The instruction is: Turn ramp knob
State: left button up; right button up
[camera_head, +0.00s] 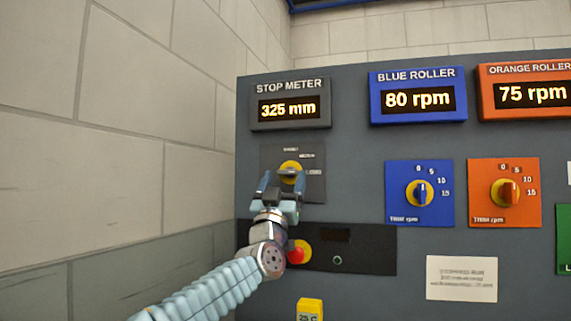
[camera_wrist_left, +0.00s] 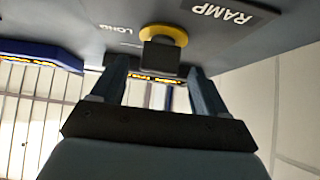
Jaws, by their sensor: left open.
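The ramp knob (camera_head: 290,170) is a dark grip on a round yellow base, on a dark plate below the stop meter display. In the left wrist view the knob (camera_wrist_left: 160,52) sticks out from the panel, near the words RAMP and LONG. My left gripper (camera_head: 282,182) is in front of the knob plate and hides part of it. In the left wrist view its two fingers (camera_wrist_left: 156,72) are spread, one on each side of the knob's end, with visible gaps. My right gripper is not in view.
A red button (camera_head: 297,253) on a yellow base sits just below my left wrist. The blue dial (camera_head: 420,193) and orange dial (camera_head: 505,192) are to the right. The stop meter display (camera_head: 290,107) reads 325 mm. A block wall (camera_head: 100,120) stands close on the left.

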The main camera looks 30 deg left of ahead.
pick_arm(q)
jog(key=shift+p+x, duration=0.3)
jog(key=shift+x, duration=0.55)
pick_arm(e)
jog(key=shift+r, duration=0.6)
pick_arm(q)
jog(key=c, duration=1.1)
jog(key=shift+o, duration=0.2)
jog(key=shift+d+n+y, duration=0.15)
jog(key=shift+n+y, duration=0.25)
jog(key=shift+n, duration=0.3)
jog(key=n+g+y, duration=0.2)
jog(key=n+y, duration=0.1)
jog(key=n, duration=0.1)
jog(key=n+g+y, duration=0.2)
jog(key=n+y, duration=0.1)
jog(key=n, duration=0.1)
jog(key=shift+d+y, duration=0.2)
jog(key=shift+y, duration=0.2)
jog(key=shift+w+d+r+n+g+y, duration=0.1)
jog(key=shift+n+g+y, duration=0.85)
jog(key=shift+n+g, duration=0.85)
jog(key=shift+n+g+y, duration=0.95)
jog(key=shift+n+g, duration=0.25)
jog(key=shift+n, duration=1.1)
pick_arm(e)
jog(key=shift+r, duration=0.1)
